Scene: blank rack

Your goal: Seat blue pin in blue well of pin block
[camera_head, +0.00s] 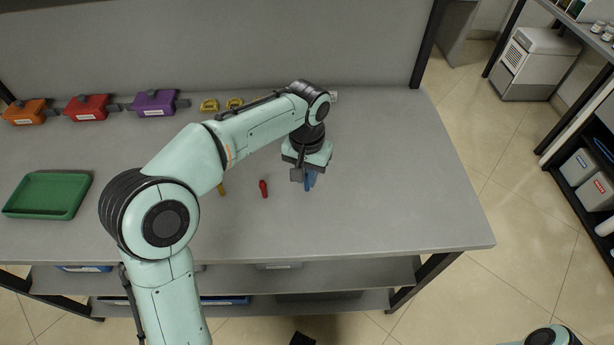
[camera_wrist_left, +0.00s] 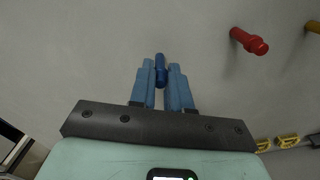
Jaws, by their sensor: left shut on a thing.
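My left gripper (camera_head: 309,183) is over the front right part of the grey table, pointing down. Its blue fingers are shut on the blue pin (camera_wrist_left: 160,68), which shows between the fingertips in the left wrist view (camera_wrist_left: 161,75). In the head view the pin cannot be told apart from the blue fingers. I cannot make out the pin block or its blue well; my left arm covers part of the table. My right gripper is not in view.
A red pin (camera_head: 263,188) and a yellow pin (camera_head: 221,189) stand left of the gripper. A green tray (camera_head: 48,214) lies at left. Orange (camera_head: 25,112), red (camera_head: 88,107) and purple (camera_head: 154,102) blocks and yellow pieces (camera_head: 209,105) line the back. The table's right side is clear.

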